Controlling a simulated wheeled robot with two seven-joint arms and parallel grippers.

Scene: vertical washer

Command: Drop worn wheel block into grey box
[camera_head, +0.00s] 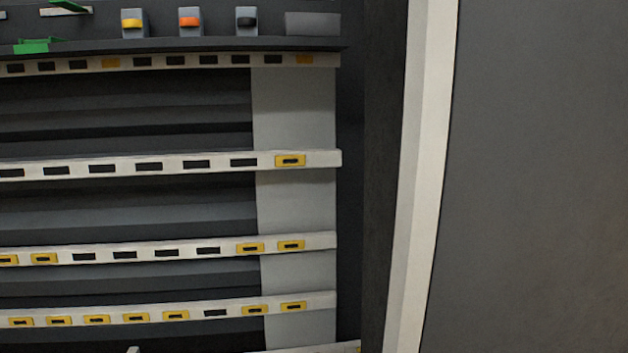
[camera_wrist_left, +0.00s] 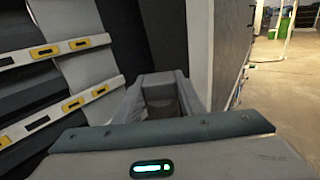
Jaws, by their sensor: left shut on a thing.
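My left gripper (camera_wrist_left: 160,82) shows in the left wrist view, with its grey fingers pointing away from the camera beside the washer rack. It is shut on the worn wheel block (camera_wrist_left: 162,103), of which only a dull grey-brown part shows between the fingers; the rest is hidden. Neither gripper shows clearly in the head view. No box that I can surely call the grey box shows in either view. A plain grey rectangular piece (camera_head: 312,23) sits at the right end of the top shelf in the head view.
Pale slotted rails (camera_head: 160,163) with yellow inserts cross the dark rack. Grey blocks with yellow (camera_head: 133,24), orange (camera_head: 190,22) and black (camera_head: 246,20) parts stand on top. A pale upright post (camera_head: 425,170) and a dark panel (camera_head: 540,180) bound the right. Open floor (camera_wrist_left: 275,88) lies beyond.

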